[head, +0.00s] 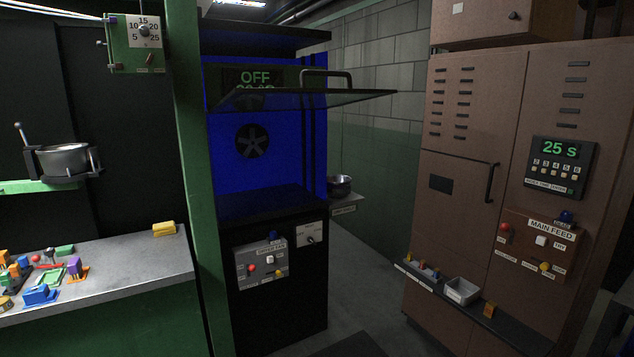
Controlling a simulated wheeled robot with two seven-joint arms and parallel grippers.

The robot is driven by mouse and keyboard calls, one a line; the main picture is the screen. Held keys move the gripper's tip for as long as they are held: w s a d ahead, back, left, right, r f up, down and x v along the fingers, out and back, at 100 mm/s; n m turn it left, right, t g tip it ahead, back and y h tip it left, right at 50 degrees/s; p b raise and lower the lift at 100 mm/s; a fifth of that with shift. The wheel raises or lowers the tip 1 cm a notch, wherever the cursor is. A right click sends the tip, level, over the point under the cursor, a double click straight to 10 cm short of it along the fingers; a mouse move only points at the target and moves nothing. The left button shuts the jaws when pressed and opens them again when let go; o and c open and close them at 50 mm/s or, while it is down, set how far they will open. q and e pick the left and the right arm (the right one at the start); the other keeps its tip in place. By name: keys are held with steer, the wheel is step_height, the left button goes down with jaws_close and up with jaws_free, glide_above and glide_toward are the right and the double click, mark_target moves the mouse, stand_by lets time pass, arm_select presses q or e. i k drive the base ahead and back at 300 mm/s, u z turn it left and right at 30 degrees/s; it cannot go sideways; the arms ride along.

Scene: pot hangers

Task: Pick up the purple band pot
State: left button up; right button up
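A silver pot (64,160) sits in a dark holder with a lever at the far left, above the grey workbench. A second, smaller dark metal pot (340,186) stands on a small shelf (346,205) just right of the blue-lit cabinet, partly hidden by it. I cannot make out a purple band on either pot. Neither of my grippers is in view.
The blue-lit cabinet (265,180) has its glass door raised, jutting to the right. Small coloured parts lie on the workbench (130,258). A brown cabinet (455,210) with a narrow ledge stands at right. Floor (385,300) between the cabinets looks open.

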mark_target(338, 185)
steer(key=z, duration=0.35)
steer(key=i, duration=1.7)
steer(key=z, duration=0.6)
